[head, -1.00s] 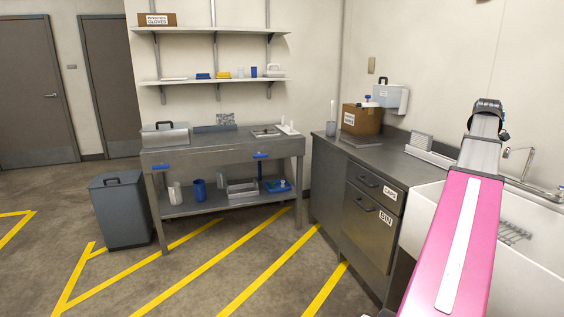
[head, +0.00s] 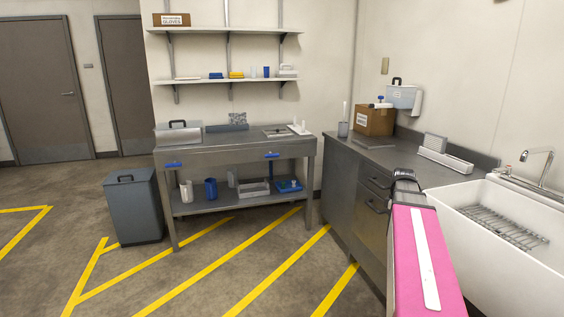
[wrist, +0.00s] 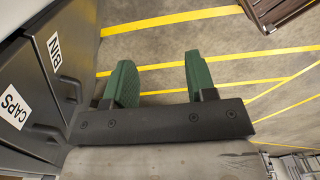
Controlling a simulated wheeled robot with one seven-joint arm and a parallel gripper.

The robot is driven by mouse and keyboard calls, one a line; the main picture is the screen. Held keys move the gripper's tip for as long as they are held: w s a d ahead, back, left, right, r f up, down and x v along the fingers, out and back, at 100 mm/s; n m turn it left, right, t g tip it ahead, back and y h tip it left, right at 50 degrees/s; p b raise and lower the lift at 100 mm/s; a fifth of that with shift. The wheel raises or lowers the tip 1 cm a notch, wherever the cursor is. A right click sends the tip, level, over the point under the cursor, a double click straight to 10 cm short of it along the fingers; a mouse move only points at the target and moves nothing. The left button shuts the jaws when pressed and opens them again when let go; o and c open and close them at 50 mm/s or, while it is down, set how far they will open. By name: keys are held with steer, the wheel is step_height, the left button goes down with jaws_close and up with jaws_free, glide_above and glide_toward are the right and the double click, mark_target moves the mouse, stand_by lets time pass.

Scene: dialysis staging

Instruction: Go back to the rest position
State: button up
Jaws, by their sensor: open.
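My gripper (wrist: 160,82) shows in the wrist view with its two green fingers spread apart and nothing between them. Beyond the fingers is the grey floor with yellow lines. The drawer fronts labelled CAPS (wrist: 14,106) and BIN (wrist: 54,50) are close on the left of the wrist view. In the head view my pink arm reaches forward beside the sink, and its end hides part of the drawer cabinet (head: 340,215). The gripper fingers themselves are hidden in the head view.
A white sink (head: 500,275) with a wire rack (head: 500,228) lies right of my arm. A steel counter (head: 400,160) runs behind it. A steel table (head: 240,150) stands at the back wall, with a grey bin (head: 133,208) to its left. The striped floor (head: 200,285) is clear.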

steer(key=s+a+f+m, duration=0.5)
steer(key=a+f, duration=0.3)
steer(key=a, duration=0.4)
steer(key=s+a+f+m, duration=0.5)
steer(key=a+f, duration=0.4)
steer(key=a, duration=0.3)
steer(key=shift+f, duration=0.25)
steer(key=shift+s, duration=0.1)
